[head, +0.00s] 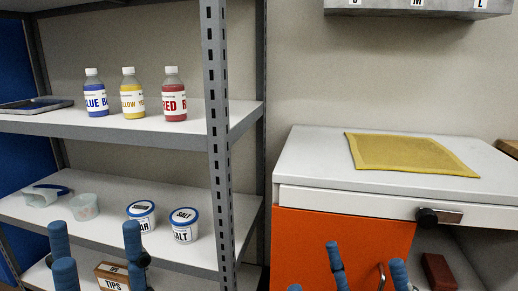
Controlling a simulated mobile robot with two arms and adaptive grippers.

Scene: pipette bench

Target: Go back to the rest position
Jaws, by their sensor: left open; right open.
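My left gripper (96,248) shows at the bottom left with its blue fingers spread and nothing between them. It is in front of the lower shelves, near a box marked TIPS (112,277), which it partly hides. My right gripper (366,265) shows at the bottom right, its blue fingers apart and empty, in front of the orange cabinet door (335,228). Only the finger ends of both grippers are in view.
A blue bottle (96,98), yellow bottle (132,98) and red bottle (173,100) stand on the upper shelf. Two tubs, one marked SALT (183,228), stand below. A yellow mat (410,154) lies on the cabinet. A dark red block (438,272) lies inside the cabinet.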

